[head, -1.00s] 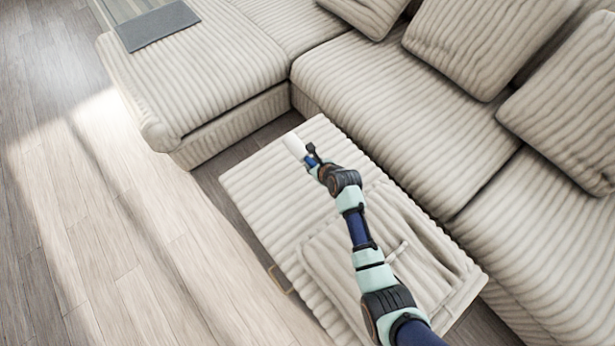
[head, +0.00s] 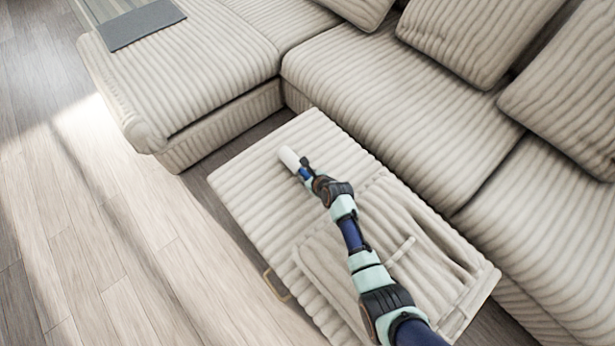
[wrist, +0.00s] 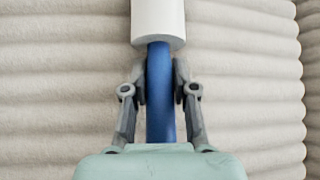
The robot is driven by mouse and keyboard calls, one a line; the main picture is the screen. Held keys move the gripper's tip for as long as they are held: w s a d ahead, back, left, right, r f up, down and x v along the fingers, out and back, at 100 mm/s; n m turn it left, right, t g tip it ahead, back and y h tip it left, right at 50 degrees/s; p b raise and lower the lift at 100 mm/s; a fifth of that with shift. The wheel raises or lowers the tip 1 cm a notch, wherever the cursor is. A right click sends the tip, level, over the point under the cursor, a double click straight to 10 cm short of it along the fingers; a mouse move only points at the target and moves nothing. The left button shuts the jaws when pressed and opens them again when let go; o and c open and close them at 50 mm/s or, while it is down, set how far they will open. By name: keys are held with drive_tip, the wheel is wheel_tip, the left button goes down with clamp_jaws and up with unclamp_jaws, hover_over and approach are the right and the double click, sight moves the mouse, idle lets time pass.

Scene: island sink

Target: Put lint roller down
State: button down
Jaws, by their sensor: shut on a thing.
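The lint roller has a white cylindrical head (head: 289,158) and a blue handle. In the wrist view its white head (wrist: 158,22) is at the top and its blue handle (wrist: 160,100) runs down between the fingers. My gripper (wrist: 160,82) is shut on the handle; it also shows in the head view (head: 306,172). The roller is over the far part of the ribbed cream ottoman (head: 250,180). I cannot tell whether it touches the ottoman's surface.
A ribbed cream sofa (head: 390,110) with several cushions stands behind and to the right. Its chaise (head: 200,75) holds a grey cloth (head: 142,24). A folded ribbed piece (head: 335,265) lies on the ottoman's near part. Wooden floor (head: 120,240) is open at left.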

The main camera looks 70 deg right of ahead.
drive_tip(key=c, duration=0.9)
unclamp_jaws()
drive_tip(key=shift+f, duration=0.15)
drive_tip(key=p+v, duration=0.8)
drive_tip(key=v, duration=0.4)
drive_tip(key=shift+p, duration=0.4)
